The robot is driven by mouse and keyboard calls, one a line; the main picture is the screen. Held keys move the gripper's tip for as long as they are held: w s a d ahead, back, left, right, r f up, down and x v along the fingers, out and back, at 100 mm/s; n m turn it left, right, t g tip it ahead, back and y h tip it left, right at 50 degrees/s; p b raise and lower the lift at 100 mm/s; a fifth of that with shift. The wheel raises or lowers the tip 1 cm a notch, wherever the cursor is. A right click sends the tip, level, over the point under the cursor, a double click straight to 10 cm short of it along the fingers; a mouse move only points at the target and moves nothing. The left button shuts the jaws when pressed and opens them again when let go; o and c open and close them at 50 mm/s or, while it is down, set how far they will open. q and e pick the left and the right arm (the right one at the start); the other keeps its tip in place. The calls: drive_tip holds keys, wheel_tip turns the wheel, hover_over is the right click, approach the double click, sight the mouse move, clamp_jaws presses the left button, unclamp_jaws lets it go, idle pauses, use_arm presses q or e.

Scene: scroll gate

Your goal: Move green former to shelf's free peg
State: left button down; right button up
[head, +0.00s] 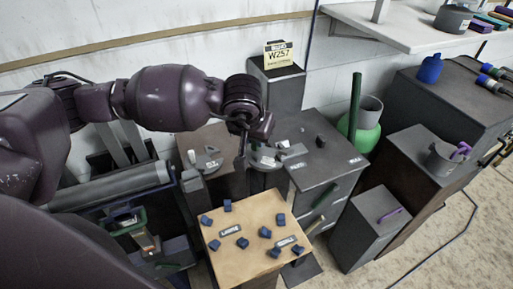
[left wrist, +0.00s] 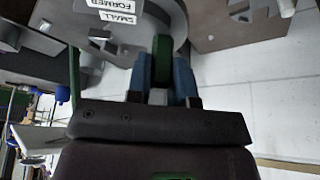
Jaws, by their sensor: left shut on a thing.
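My left gripper (head: 241,160) reaches down behind a tan board, among grey stands with small pale pieces. In the left wrist view my left gripper (left wrist: 161,85) is shut on a dark green piece (left wrist: 160,55), which looks like the green former. The piece sits between the two blue-grey fingers, beside a curved grey part with an upside-down "SMALL FORMER" label (left wrist: 110,12). In the head view the held piece is hidden or too small to make out. A pale shelf (head: 420,35) is at the upper right; I cannot make out a free peg on it. My right gripper is not in view.
The tan board (head: 250,222) carries several blue blocks. A grey cabinet (head: 322,150) stands right of the gripper, with a green pot (head: 366,137) and a tall dark green post (head: 354,105) beyond. A yellow sign (head: 278,54) stands behind. Floor is open at the lower right.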

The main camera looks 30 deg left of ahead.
use_arm(q)
drive_tip(key=w+a+f+n+g+y+b, duration=0.15)
drive_tip(key=w+a+f+n+b, duration=0.3)
drive_tip(key=w+a, duration=0.55)
drive_tip(key=w+a+f+n+y+b, duration=0.2)
drive_tip(key=w+a+f+n+b, duration=0.35)
drive_tip(key=a, duration=0.65)
drive_tip(key=shift+m+h, duration=0.25)
drive_tip(key=shift+m, duration=0.15)
drive_tip(key=shift+w+d+f, duration=0.1)
drive_tip(key=shift+w+f, duration=0.2)
drive_tip(key=shift+f, duration=0.5)
drive_tip(key=shift+w+f, duration=0.25)
drive_tip(key=shift+f, duration=0.5)
drive_tip(key=shift+w+d+f, duration=0.1)
drive_tip(key=shift+w+f, duration=0.2)
drive_tip(key=shift+f, duration=1.6)
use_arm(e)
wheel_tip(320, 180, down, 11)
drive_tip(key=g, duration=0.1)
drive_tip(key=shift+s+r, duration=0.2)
use_arm(q)
drive_tip(key=shift+f+b, duration=0.25)
drive_tip(key=shift+b, duration=0.1)
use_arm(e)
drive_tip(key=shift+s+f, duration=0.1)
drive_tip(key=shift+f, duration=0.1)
